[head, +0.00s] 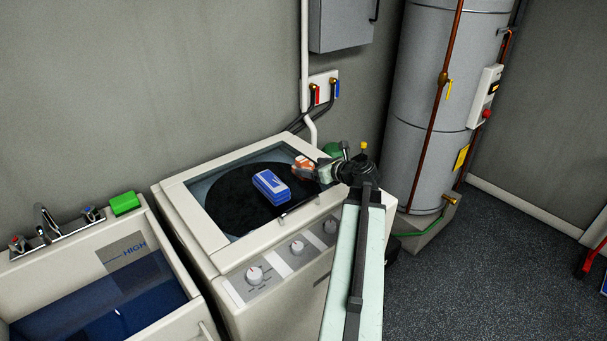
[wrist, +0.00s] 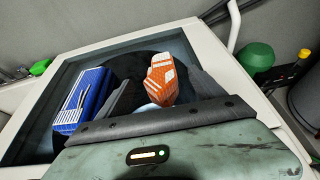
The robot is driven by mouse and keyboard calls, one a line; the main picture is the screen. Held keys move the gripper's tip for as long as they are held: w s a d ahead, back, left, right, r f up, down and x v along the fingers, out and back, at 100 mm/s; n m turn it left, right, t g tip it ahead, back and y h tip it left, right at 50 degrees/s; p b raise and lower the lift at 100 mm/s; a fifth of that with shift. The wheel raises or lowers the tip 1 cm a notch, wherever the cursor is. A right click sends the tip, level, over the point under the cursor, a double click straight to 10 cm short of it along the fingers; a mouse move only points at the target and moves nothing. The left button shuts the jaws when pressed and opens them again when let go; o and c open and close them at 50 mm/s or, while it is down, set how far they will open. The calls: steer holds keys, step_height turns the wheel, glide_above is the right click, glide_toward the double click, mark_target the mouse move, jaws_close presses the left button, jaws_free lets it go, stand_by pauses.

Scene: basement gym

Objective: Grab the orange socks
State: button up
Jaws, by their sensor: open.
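The orange socks (head: 302,162), a folded bundle with white markings, lie at the right side of the washer's top opening. In the wrist view the orange socks (wrist: 161,80) show between the two dark fingers of my gripper (wrist: 163,72). My gripper (head: 312,172) is open and reaches in from the right, close beside the socks. Whether the fingers touch the socks I cannot tell. The lower end of the socks is partly hidden by my gripper's body in the wrist view.
A blue folded bundle (head: 271,186) lies left of the socks, also in the wrist view (wrist: 82,99). The pale washer rim (head: 200,222) surrounds the dark opening. A sink (head: 150,320) with a green block (head: 124,203) stands left. A grey tank (head: 430,110) stands right.

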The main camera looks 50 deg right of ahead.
mark_target(302, 167)
steer(key=x, duration=0.2)
steer(key=b+x, duration=0.1)
steer(key=x, duration=0.1)
steer(key=b+x, duration=0.1)
steer(key=x, duration=0.1)
steer(key=shift+f, duration=0.3)
steer(key=shift+a, duration=0.1)
steer(key=c, duration=1.5)
steer(key=shift+o, duration=0.2)
step_height(302, 167, up, 10)
steer(key=p, duration=1)
steer(key=shift+r, duration=0.2)
steer(key=shift+f, duration=0.1)
